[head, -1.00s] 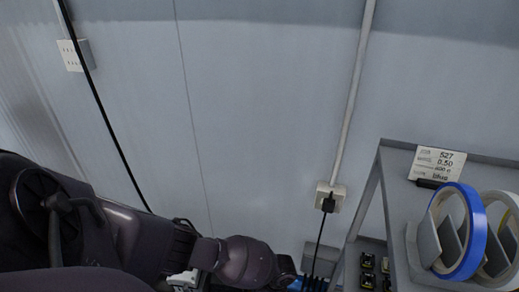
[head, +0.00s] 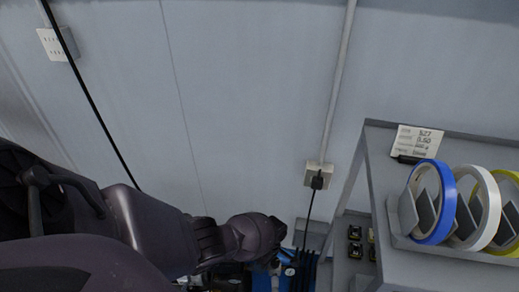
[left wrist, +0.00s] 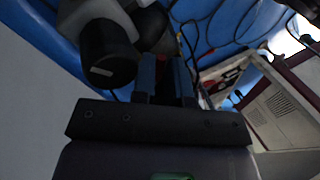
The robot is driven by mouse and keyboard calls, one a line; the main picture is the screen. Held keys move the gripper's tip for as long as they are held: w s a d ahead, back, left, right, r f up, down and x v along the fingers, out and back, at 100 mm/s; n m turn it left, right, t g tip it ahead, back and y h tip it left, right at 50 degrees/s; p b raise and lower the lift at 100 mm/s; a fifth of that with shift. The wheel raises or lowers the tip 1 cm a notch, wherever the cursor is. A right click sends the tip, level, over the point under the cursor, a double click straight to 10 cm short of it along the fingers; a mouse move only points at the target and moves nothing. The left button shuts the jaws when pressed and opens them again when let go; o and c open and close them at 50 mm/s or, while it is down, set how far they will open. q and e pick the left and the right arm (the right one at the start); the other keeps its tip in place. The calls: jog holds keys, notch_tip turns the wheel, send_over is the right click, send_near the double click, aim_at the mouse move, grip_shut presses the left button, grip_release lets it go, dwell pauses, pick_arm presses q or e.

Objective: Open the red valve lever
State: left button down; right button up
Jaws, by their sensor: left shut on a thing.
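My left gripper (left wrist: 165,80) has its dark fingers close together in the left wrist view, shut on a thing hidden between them. They are beside a black round cap (left wrist: 105,55) and dark fittings in front of a blue surface (left wrist: 225,25). The red valve lever does not show clearly in either view. In the head view my left arm comes in from the left and ends low in the middle, beside a small round gauge (head: 290,271) and blue parts. The arm hides most of that spot. My right gripper is not in view.
A grey shelf (head: 385,200) stands at the right with a blue ring roll (head: 441,225), a white roll (head: 491,210) and a label card (head: 417,141). A wall socket (head: 318,175) with a black plug and cable is behind.

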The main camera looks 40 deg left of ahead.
pick_arm(q)
jog(key=n, duration=0.1)
jog(key=w+n+h, duration=0.1)
jog(key=n, duration=0.2)
jog(key=shift+w+a+r+t+h, duration=0.1)
jog(key=shift+w+a+t+h, duration=0.2)
jog(key=shift+a+h, duration=0.1)
jog(key=shift+w+a+n+t+h, duration=0.1)
jog(key=shift+a+n+t+h, duration=0.1)
jog(key=shift+n, duration=0.55)
jog(key=shift+w+a+n+t+h, duration=0.1)
jog(key=shift+n+h, duration=0.1)
jog(key=shift+n, duration=0.55)
jog(key=c, duration=1.1)
grip_release()
jog(key=shift+c, duration=0.2)
